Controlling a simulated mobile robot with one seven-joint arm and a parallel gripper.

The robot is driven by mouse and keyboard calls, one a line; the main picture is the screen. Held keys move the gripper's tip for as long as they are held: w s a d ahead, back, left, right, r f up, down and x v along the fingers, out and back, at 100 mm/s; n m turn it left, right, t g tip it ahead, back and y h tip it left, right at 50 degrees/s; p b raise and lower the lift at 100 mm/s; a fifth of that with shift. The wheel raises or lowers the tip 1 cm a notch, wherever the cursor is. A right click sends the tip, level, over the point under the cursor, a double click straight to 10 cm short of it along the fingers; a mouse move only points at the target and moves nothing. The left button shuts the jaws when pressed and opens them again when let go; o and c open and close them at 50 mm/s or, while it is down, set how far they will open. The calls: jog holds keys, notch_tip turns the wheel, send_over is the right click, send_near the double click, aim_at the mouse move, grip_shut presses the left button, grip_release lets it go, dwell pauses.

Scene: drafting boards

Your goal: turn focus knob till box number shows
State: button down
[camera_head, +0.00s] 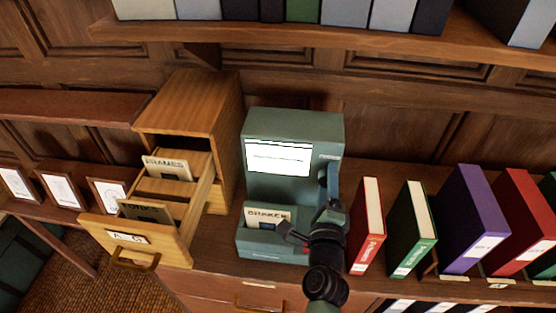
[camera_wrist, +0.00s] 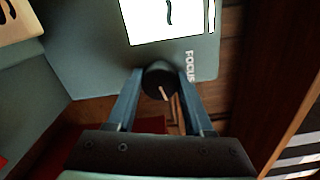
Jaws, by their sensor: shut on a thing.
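The grey-green reader machine (camera_head: 325,128) stands on the wooden counter. Its lit white screen (camera_head: 278,157) shows a few thin lines that are too small to read; I cannot make out a box number. In the wrist view the screen (camera_wrist: 150,25) is cut off by the top edge and shows a dark curved stroke. The round black focus knob (camera_wrist: 158,78) has a pale pointer line and sits beside the FOCUS label. My gripper (camera_wrist: 160,75) is shut on the knob, one finger on each side. In the head view my gripper (camera_head: 331,185) hides the knob.
A card (camera_head: 268,213) stands in the machine's lower tray. Left is a wooden card cabinet (camera_head: 188,105) with its drawer (camera_head: 178,243) pulled out, holding divider cards. Red (camera_head: 366,225) and green (camera_head: 409,230) binders stand close right of my arm. A shelf (camera_head: 300,36) hangs above.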

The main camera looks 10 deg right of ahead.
jog(key=shift+m, duration=0.9)
jog(key=shift+c, duration=1.4)
grip_release()
